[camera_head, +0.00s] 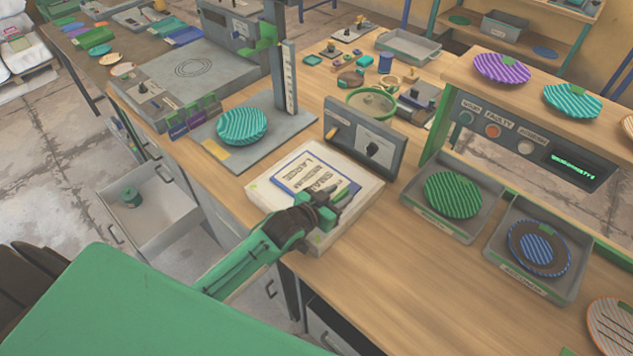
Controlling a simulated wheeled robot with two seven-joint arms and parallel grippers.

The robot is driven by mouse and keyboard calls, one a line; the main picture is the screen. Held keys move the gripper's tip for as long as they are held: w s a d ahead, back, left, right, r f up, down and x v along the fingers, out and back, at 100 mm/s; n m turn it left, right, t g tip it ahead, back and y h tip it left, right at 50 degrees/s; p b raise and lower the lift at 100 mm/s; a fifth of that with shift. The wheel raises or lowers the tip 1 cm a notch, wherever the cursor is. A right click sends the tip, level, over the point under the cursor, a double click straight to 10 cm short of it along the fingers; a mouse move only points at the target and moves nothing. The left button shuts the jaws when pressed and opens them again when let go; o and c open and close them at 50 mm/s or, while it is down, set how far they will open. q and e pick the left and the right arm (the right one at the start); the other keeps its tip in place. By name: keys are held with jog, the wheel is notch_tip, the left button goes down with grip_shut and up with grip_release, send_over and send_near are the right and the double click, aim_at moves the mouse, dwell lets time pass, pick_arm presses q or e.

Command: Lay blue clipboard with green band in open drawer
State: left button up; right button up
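The blue clipboard (281,182), a flat board with a blue edge and a printed white sheet, lies on a pale cream block (262,195) on the wooden bench. Its green band is not clearly seen. My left gripper (338,203) is over the near right part of the block, at the clipboard's near edge. Its fingers are small and partly hidden, so I cannot tell whether they grip anything. The open drawer (160,232), a grey box, juts out from the bench's left side, with a green cylinder (130,197) inside. My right gripper is not in view.
A grey control box (364,140) stands just behind the block. A plate stand with a teal striped plate (242,126) is at the back left. Trays with a green plate (453,194) and a blue plate (538,247) stand right.

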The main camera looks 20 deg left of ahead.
pick_arm(q)
grip_shut()
jog(key=shift+r, duration=0.1)
notch_tip(320, 180, up, 20)
jog(key=b, duration=0.2)
jog(key=s+a+f+n+y, duration=0.4)
jog(key=s+a+f+y, duration=0.1)
jog(key=s+f, duration=0.7)
jog(key=shift+t, duration=0.4)
jog(key=shift+r, duration=0.1)
dwell(1.2)
